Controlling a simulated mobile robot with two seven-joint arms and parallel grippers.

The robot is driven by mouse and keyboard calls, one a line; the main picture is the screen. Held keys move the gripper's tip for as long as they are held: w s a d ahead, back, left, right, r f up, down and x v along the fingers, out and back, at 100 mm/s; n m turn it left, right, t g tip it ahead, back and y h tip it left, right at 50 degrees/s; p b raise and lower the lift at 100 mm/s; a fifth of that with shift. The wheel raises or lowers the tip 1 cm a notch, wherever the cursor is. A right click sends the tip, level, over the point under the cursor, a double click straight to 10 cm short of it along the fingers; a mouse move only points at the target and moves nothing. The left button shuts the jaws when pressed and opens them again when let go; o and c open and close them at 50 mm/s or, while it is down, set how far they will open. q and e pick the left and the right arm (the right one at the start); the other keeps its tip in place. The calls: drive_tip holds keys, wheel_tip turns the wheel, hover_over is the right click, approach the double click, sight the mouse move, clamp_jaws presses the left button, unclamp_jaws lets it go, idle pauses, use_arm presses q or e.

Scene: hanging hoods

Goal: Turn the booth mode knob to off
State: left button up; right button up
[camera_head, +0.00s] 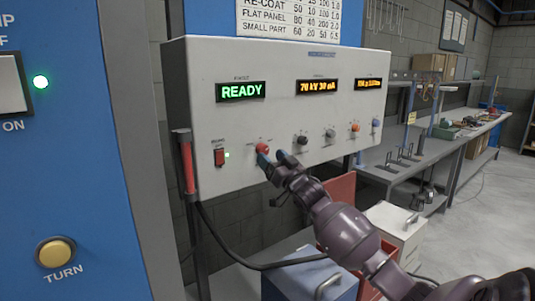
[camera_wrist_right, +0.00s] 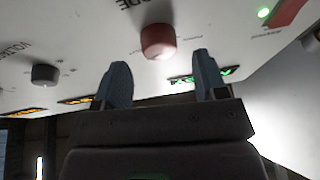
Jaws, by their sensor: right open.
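The booth mode knob is most likely the red knob (camera_head: 262,149) on the light grey control panel (camera_head: 215,60), under the green READY display. In the right wrist view the red knob (camera_wrist_right: 158,41) sits just beyond and between my fingertips, by lettering that ends in "DE". My right gripper (camera_head: 275,159) reaches up to the knob from the lower right. In the wrist view its two blue-grey fingers (camera_wrist_right: 160,75) are apart, with nothing between them. Whether a finger touches the knob I cannot tell. The knob's pointer is not readable. My left gripper is not in view.
A black knob (camera_head: 302,139) and several others line the panel to the right. A red rocker switch (camera_head: 219,157) with a green light is to the left. Blue and white cabinets stand below.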

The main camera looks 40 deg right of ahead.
sight(263, 150)
drive_tip(key=shift+x, duration=1.35)
drive_tip(key=c, duration=0.9)
